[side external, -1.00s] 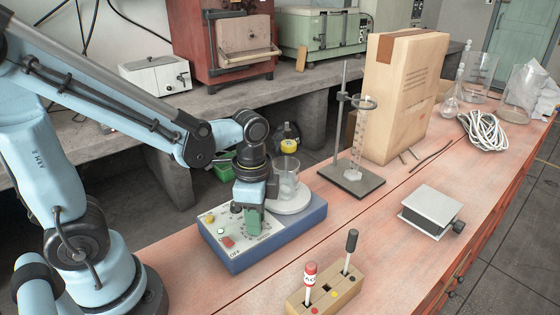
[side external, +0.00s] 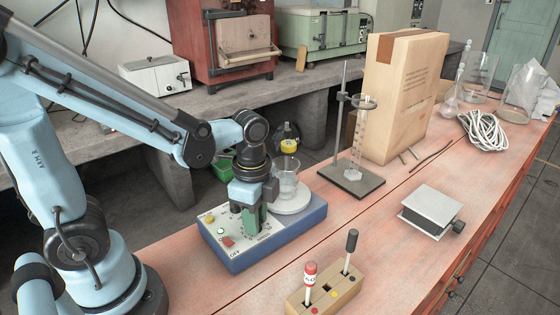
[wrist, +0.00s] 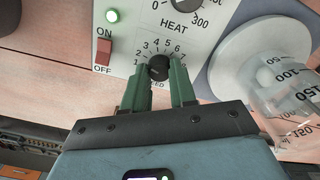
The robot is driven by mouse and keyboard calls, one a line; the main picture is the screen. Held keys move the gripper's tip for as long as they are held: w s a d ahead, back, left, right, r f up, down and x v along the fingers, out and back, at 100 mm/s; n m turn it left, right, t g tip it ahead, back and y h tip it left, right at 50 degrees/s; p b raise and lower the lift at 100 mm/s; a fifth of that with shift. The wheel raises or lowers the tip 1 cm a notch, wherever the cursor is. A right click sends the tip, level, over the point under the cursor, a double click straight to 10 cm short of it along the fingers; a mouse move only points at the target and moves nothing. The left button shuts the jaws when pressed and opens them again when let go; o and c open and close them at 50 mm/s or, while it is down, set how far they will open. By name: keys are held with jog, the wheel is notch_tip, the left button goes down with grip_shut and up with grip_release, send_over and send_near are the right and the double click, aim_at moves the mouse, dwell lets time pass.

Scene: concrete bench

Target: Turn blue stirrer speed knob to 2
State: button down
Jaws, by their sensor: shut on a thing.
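The stirrer has a blue body (side external: 290,238) with a pale control panel, and stands on the bench beside my arm. In the wrist view its black speed knob (wrist: 159,68) sits in a dial numbered 1 to 7. My gripper (side external: 250,226) points down over the panel. In the wrist view its green fingers (wrist: 159,72) stand on either side of the knob, shut on it. The knob's pointer is too small to read. The fingers partly hide the dial's label. In the side view the gripper hides the knob.
A glass beaker (side external: 285,182) stands on the stirrer's round white plate (side external: 300,207). A red ON/OFF switch (wrist: 103,52) and a lit green lamp (wrist: 112,15) are left of the dial. A clamp stand (side external: 345,178) is behind right, a wooden tool block (side external: 323,294) in front.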

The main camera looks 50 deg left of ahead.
jog(key=c, duration=0.9)
grip_release()
notch_tip(320, 180, up, 12)
jog(key=f+n+t, duration=0.1)
jog(key=n+t, duration=0.1)
jog(key=n, duration=0.2)
jog(key=a+f+n+t, duration=0.1)
jog(key=n+t, duration=0.1)
jog(key=n, duration=0.2)
jog(key=w+a+f+n+t, duration=0.1)
jog(key=f+n+t, duration=0.1)
jog(key=n+t, duration=0.1)
jog(key=shift+w+n, duration=0.1)
jog(key=shift+n, duration=0.5)
